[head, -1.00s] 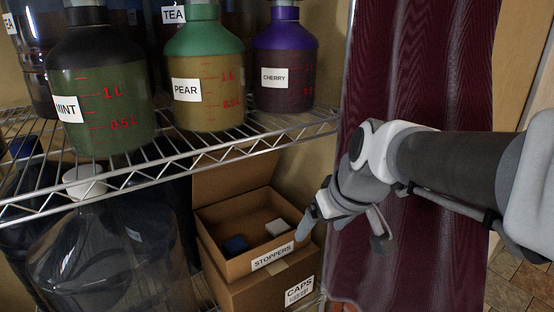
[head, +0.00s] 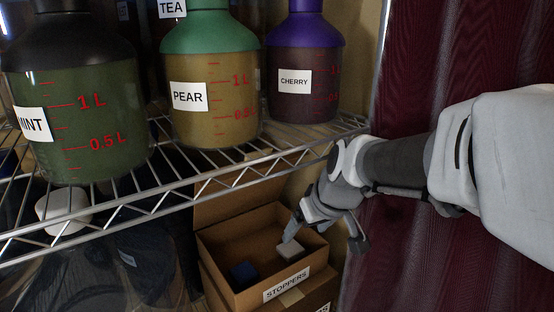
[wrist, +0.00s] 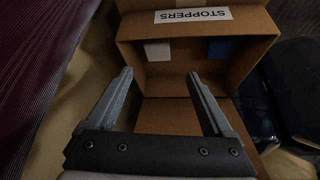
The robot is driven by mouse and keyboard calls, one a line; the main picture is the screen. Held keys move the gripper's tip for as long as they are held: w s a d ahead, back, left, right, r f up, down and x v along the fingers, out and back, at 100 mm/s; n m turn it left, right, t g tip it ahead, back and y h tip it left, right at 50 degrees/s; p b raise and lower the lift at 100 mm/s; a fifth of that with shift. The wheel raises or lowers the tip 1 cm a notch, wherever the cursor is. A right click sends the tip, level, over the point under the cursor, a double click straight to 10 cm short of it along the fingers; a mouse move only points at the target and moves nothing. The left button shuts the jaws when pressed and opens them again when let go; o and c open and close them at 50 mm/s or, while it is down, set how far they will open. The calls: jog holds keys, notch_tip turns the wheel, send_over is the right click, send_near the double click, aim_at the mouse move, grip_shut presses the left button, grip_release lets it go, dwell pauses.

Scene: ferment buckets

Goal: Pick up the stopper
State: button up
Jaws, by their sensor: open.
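A white block-like stopper (head: 290,249) and a dark blue one (head: 243,273) lie apart inside the open cardboard box labelled STOPPERS (head: 248,297). In the wrist view the white stopper (wrist: 157,50) shows beyond the space between my fingers, and the blue one (wrist: 220,48) is to its right. My gripper (wrist: 160,76) is open and empty, pointing into the box. In the head view my gripper (head: 325,240) is at the box's right side, one finger over the white stopper. I cannot tell whether it touches.
A wire shelf (head: 215,185) is above and left of the box, holding the MINT (head: 75,110), PEAR (head: 210,95) and CHERRY (head: 303,80) bottles. A large clear jug with a white cap (head: 63,210) stands below. A maroon curtain (head: 410,265) hangs at the right.

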jog(key=b, duration=0.1)
send_near(291, 248)
jog(key=f, duration=0.2)
jog(key=shift+w+a+f, duration=0.25)
jog(key=shift+w+a, duration=0.05)
jog(key=shift+a, duration=0.1)
jog(key=shift+w+b+x, duration=0.15)
jog(key=shift+b+x, duration=0.1)
jog(key=shift+x, duration=1.3)
jog(key=shift+w+b+x, duration=0.15)
jog(key=shift+b+x, duration=0.1)
jog(key=shift+x, duration=1.35)
jog(key=shift+d+r, duration=0.1)
jog(key=shift+r, duration=0.05)
jog(key=c, duration=1.1)
